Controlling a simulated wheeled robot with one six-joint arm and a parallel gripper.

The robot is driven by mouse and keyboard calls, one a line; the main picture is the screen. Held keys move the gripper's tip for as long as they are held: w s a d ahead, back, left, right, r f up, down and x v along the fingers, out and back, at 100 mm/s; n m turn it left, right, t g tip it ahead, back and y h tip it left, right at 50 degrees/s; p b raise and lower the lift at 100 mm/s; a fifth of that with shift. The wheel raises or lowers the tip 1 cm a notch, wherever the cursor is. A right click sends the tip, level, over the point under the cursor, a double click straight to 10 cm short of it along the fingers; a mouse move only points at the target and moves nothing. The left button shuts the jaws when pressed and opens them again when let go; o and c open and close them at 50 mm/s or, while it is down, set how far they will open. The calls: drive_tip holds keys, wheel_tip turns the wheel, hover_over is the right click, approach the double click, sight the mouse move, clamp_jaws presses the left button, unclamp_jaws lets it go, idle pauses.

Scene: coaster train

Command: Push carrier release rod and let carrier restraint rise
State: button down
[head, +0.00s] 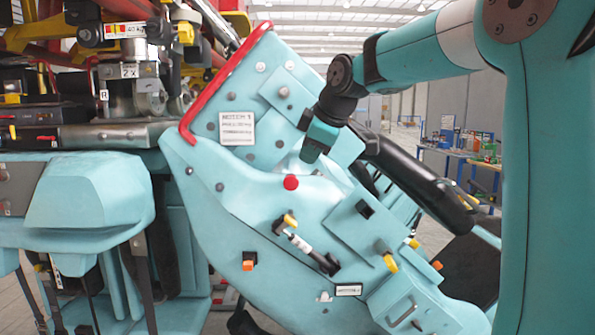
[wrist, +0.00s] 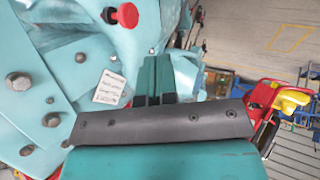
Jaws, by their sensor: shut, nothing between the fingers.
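The teal carrier (head: 235,190) fills the middle of the head view, tilted, with a red-edged upper plate. A red round knob (head: 290,182) sits on its side; it also shows at the top of the wrist view (wrist: 125,15). A short rod (head: 305,247) with yellow and black ends lies lower on the side panel; I cannot tell whether it is the release rod. A black padded bar (head: 420,175), likely the restraint, slopes down to the right. My gripper (head: 311,156) is shut and empty, pointing down above the knob, apart from it. Its closed fingers show in the wrist view (wrist: 153,65).
A white label plate (head: 237,129) is on the carrier's upper plate. Another teal seat unit (head: 90,200) and machinery stand at left. A yellow-tipped lever (head: 386,256) sticks out at lower right. Blue workbenches (head: 465,160) stand behind on open floor.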

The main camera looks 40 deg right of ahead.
sight(293, 179)
drive_tip(key=w+f+p, duration=0.1)
drive_tip(key=w+f, duration=0.1)
drive_tip(key=w+d+f+p, duration=0.1)
drive_tip(key=w+f+p, duration=0.1)
drive_tip(key=w+f, duration=0.1)
drive_tip(key=w+f+p, duration=0.2)
drive_tip(key=w, duration=0.1)
drive_tip(key=shift+w+d+f, duration=0.2)
drive_tip(key=shift+d+f, duration=0.1)
drive_tip(key=shift+f, duration=0.05)
drive_tip(key=shift+w+d+f, duration=0.15)
drive_tip(key=shift+w+d, duration=0.05)
drive_tip(key=shift+w, duration=0.1)
